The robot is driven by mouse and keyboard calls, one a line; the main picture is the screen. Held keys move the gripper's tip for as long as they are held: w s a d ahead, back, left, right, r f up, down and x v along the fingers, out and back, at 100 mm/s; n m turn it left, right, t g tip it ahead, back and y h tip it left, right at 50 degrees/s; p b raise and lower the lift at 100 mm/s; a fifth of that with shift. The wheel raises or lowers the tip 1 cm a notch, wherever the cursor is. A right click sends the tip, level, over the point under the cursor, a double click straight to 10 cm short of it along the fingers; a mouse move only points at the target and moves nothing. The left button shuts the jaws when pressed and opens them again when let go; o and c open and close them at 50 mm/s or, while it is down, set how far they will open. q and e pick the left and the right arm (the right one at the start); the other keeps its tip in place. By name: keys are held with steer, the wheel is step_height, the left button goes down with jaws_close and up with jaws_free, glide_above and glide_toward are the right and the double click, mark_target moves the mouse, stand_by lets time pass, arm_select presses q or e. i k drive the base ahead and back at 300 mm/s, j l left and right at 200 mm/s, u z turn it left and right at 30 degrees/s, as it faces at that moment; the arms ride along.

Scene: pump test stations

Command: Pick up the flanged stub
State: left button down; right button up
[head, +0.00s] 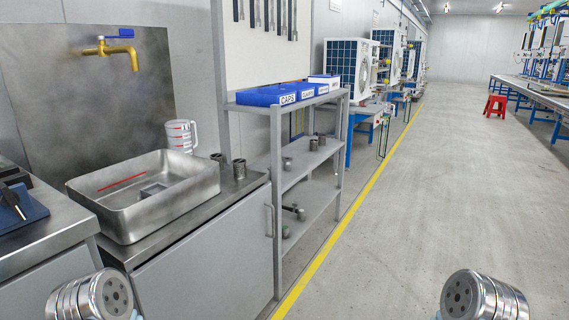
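I cannot pick out the flanged stub with certainty at this size. Small grey metal fittings stand on the grey shelf rack (311,161): a short fitting (287,163) and a few short cylinders (313,144) on the middle shelf, and an elbow-like fitting (293,210) on the lower shelf. Two dark metal cylinders stand on the steel counter, a nearer one (239,169) and one behind it (217,160). Neither of my grippers shows; only rounded metal parts of my arms appear at the bottom left and bottom right.
A steel basin (147,196) and a measuring jug (180,136) stand on the counter under a brass tap (119,50). Blue bins (270,95) sit on the rack top. The floor (440,200) right of the yellow line is clear up to a red stool (495,105).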

mark_target(287, 160)
steer(key=i+l+u, duration=0.1)
steer(key=u, duration=0.35)
steer(key=l+u, duration=0.1)
steer(key=u, duration=0.4)
steer(key=i+l+u, duration=0.2)
steer(key=l+u, duration=0.2)
steer(key=l, duration=0.45)
steer(key=l+u, duration=0.45)
steer(key=l, duration=0.4)
